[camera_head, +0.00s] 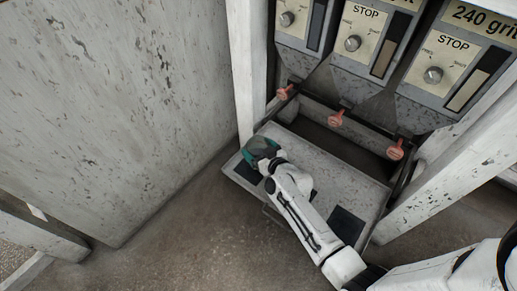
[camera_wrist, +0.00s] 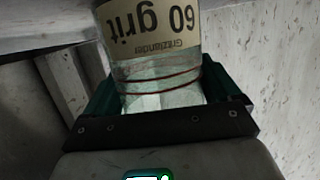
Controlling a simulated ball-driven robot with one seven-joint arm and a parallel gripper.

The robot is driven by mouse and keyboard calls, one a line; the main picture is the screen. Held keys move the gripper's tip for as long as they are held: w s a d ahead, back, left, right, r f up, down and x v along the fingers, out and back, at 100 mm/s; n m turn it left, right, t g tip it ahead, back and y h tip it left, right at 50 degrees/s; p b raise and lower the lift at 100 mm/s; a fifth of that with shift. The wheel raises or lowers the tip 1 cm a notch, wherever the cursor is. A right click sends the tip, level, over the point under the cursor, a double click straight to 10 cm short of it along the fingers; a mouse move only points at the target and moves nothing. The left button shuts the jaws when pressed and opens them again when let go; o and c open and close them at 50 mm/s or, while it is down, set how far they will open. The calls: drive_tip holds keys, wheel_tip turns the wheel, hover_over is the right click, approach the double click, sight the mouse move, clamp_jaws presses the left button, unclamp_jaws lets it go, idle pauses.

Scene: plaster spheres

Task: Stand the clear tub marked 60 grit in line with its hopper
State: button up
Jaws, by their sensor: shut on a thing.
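My gripper (camera_head: 258,153) is at the left end of a grey shelf below the hoppers. It is shut on the clear tub, which shows in the wrist view (camera_wrist: 160,72) between the teal jaws (camera_wrist: 168,105). The tub has a cream label reading 60 grit, upside down in the wrist view, and reddish bands below it. In the head view the tub is mostly hidden by my gripper and arm. I cannot tell whether it touches the shelf. Three hoppers hang above: a left one (camera_head: 291,25), a middle one (camera_head: 355,45) and one marked 240 grit (camera_head: 440,75). The other hopper names are cut off.
The shelf (camera_head: 335,165) has dark square pads, one at the left (camera_head: 247,173) and one at the right (camera_head: 346,226). Pink handles (camera_head: 336,118) stick out under the hoppers. Pale posts (camera_head: 246,70) flank the bay, and a wall panel (camera_head: 110,110) stands left.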

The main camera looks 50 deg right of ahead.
drive_tip(key=shift+f+b, duration=0.65)
drive_tip(key=o, duration=0.8)
drive_tip(key=shift+o, duration=0.2)
drive_tip(key=shift+r+p, duration=1.9)
drive_tip(key=shift+r, duration=0.15)
